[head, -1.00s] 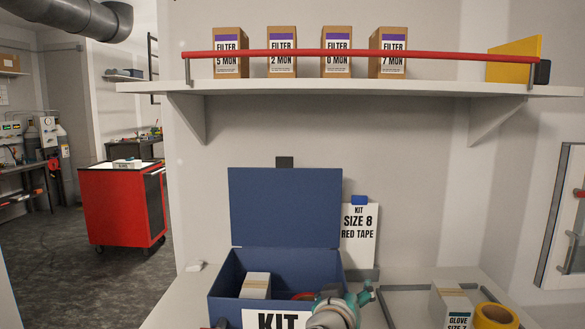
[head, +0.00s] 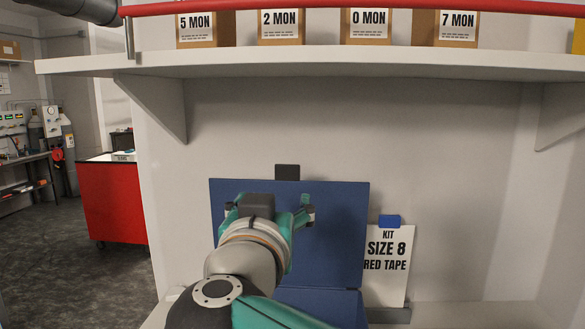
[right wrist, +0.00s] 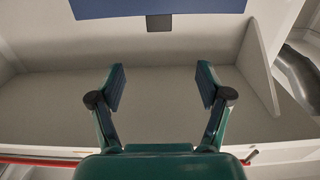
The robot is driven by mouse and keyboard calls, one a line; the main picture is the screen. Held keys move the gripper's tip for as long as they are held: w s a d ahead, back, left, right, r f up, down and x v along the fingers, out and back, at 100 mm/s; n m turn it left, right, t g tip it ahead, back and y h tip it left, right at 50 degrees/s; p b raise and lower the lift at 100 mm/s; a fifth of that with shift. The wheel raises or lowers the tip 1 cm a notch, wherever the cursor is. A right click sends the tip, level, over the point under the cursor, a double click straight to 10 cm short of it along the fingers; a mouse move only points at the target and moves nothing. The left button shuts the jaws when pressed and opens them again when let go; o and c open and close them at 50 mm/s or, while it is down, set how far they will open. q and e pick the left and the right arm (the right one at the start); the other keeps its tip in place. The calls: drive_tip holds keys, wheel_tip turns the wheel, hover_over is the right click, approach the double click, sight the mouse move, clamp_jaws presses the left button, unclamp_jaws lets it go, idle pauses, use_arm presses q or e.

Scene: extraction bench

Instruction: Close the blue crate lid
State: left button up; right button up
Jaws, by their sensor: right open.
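The blue crate lid (head: 340,225) stands open and upright in front of the back wall in the head view. Its edge also shows at the top of the right wrist view (right wrist: 160,8). Below it, only a small part of the blue crate (head: 345,305) shows; my arm and the frame's lower edge hide the rest. My right gripper (head: 268,207) is in front of the lid, fingers apart, covering the lid's middle. In the right wrist view it is open, with nothing between its fingertips (right wrist: 162,76). I cannot tell whether it touches the lid. My left gripper is not in view.
A shelf (head: 350,62) with a red rail (head: 350,8) and filter boxes (head: 284,25) overhangs the bench. A white kit card (head: 388,265) stands right of the lid. The wall area between lid and shelf is clear.

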sight(287, 171)
drive_tip(key=w+p, duration=0.4)
drive_tip(key=w, duration=1.2)
drive_tip(key=shift+w, duration=0.35)
drive_tip(key=shift+c, duration=0.3)
drive_tip(key=shift+d, duration=0.1)
clamp_jaws()
